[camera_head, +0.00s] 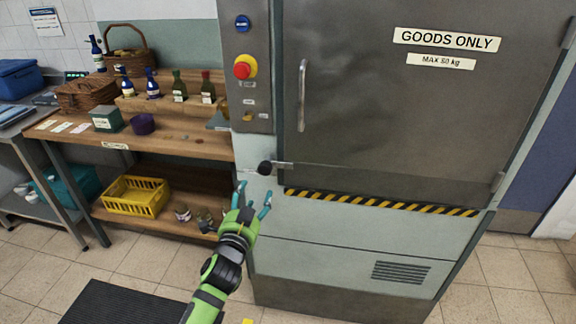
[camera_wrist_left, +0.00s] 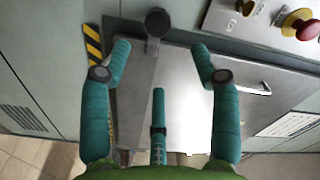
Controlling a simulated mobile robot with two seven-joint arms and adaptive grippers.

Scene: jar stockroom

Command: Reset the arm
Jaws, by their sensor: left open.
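My left gripper (camera_head: 254,199) is green with teal fingers and reaches up in front of the goods lift, near its lower left corner. Its fingers are spread open and empty. In the left wrist view the gripper (camera_wrist_left: 160,75) shows its fingers apart, with a latch lever (camera_wrist_left: 138,75) and its dark round knob between and beyond them. In the head view this knob (camera_head: 265,168) sits just above the fingertips, at the left edge of the closed lift door (camera_head: 390,110). I cannot tell whether any finger touches the lever. My right gripper is not in view.
A control panel (camera_head: 245,100) with a red button is left of the door. A wooden shelf (camera_head: 185,145) with bottles and baskets stands further left, a yellow crate (camera_head: 136,196) on its lower board. A dark mat (camera_head: 115,303) lies on the tiled floor.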

